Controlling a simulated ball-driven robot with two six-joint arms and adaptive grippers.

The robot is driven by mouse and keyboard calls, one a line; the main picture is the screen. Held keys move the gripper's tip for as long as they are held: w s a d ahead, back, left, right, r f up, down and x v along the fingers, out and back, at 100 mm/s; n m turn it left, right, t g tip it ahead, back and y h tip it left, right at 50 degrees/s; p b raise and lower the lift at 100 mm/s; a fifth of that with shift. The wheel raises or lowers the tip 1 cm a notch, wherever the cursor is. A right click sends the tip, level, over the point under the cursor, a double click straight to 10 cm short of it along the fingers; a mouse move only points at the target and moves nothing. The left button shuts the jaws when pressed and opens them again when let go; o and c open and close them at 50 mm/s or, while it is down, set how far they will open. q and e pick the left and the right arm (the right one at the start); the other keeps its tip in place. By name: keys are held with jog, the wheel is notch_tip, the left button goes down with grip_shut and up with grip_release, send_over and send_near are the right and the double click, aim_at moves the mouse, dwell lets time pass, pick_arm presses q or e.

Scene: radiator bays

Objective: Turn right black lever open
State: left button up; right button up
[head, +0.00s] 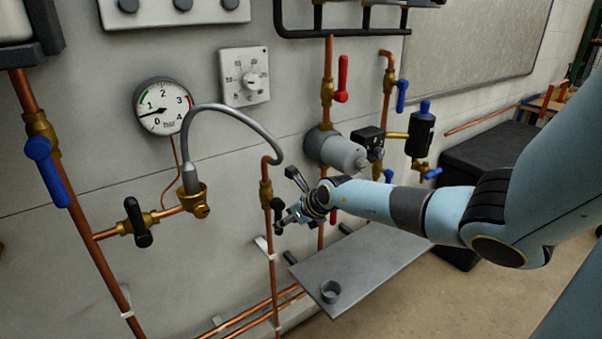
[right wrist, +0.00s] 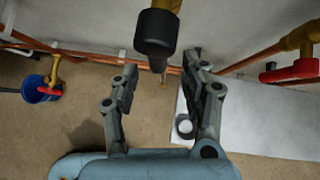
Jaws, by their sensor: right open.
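My right gripper (head: 286,207) is right beside this lever in the head view. In the wrist view its fingers (right wrist: 161,66) are spread, and the lever's end appears between and just beyond the tips. No grip on it shows. The left black lever (head: 138,222) hangs on another brass valve, far from the gripper. My left gripper is out of view.
A grey shelf (head: 365,262) with a small grey cup (head: 330,291) lies below my right arm. A grey cylinder (head: 340,152) and red lever (head: 342,80) are above the gripper. A blue bucket (right wrist: 40,90) stands on the floor.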

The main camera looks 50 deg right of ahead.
jog(key=v, duration=0.7)
jog(key=shift+s+r, duration=0.2)
jog(key=shift+s, duration=0.05)
jog(key=s+a+f+m+y+b, duration=0.1)
jog(key=s+a+f+m+b, duration=0.45)
jog(key=f, duration=0.65)
jog(key=s+a+f+m+y+b, duration=0.1)
jog(key=s+a+f+m+b, duration=0.4)
jog(key=f, duration=0.7)
jog(key=s+a+f+m+b, duration=0.3)
jog(key=s+a+f+m, duration=0.3)
jog(key=f, duration=0.6)
jog(key=s+a+f+m+g+b, duration=0.1)
jog(key=s+f+m+g, duration=0.1)
jog(key=s+f+m, duration=0.3)
jog(key=s+a+f+m+g+h+b, duration=0.1)
jog(key=s+f+m+g, duration=0.2)
jog(key=s+m, duration=0.4)
jog(key=s+a+f+m+g+b, duration=0.1)
jog(key=s+f+m+g, duration=0.2)
jog(key=s, duration=1.2)
notch_tip(320, 180, down, 4)
jog(key=m, duration=0.3)
jog(key=shift+a+r+h, duration=0.2)
jog(key=shift+h, duration=0.2)
